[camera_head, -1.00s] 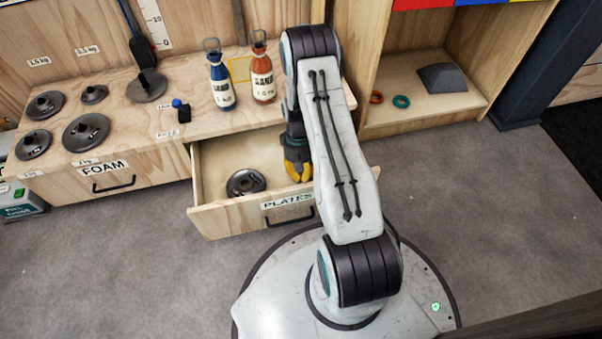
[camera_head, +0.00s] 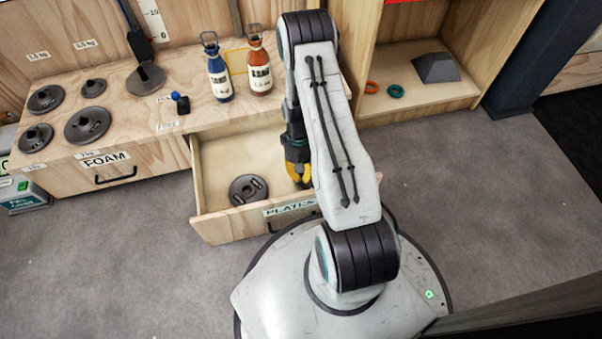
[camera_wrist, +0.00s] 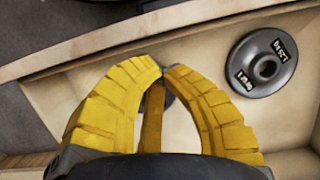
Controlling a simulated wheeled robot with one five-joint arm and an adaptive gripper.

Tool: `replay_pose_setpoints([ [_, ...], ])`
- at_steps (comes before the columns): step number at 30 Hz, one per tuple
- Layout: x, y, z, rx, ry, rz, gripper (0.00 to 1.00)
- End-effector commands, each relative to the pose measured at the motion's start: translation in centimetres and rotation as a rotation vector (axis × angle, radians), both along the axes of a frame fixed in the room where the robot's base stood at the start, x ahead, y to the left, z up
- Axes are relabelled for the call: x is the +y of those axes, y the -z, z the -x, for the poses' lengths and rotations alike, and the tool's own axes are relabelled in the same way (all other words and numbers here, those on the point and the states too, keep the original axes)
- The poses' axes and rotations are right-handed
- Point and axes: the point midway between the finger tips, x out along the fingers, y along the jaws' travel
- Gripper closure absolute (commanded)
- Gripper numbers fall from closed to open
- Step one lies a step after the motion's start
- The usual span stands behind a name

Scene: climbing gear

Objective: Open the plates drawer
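The plates drawer (camera_head: 228,228) stands pulled out from the wooden bench, its front marked PLATES. A dark round weight plate (camera_head: 248,190) lies inside it; the plate also shows in the wrist view (camera_wrist: 262,64). My gripper (camera_head: 303,182), with yellow fingers, is over the right part of the drawer, behind the front panel. In the wrist view, the fingertips (camera_wrist: 162,69) meet near the inner side of the drawer front (camera_wrist: 75,58). I see nothing held between them. A small dark shape behind the fingers is mostly hidden. My arm covers the drawer's right end and part of its handle.
The closed FOAM drawer (camera_head: 130,172) is to the left. Several weight plates, a blue bottle (camera_head: 219,80) and a red-brown bottle (camera_head: 260,72) stand on the bench top (camera_head: 140,125). A shelf (camera_head: 430,98) with two rings is at right. Grey floor is clear on both sides.

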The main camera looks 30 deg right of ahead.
Motion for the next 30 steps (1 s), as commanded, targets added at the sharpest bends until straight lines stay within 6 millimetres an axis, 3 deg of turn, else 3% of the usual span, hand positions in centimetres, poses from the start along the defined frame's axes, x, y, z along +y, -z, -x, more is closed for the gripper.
replay_pose_setpoints([
  [9,-0.5,-5.4,-1.3,-0.004,0.000,0.001,1.00],
  [15,-0.7,-8.0,-1.9,-0.003,0.000,0.001,1.00],
  [21,-0.8,-9.5,-2.2,-0.001,0.000,0.000,1.00],
  [30,-0.8,-9.8,-2.2,0.001,0.000,0.000,1.00],
])
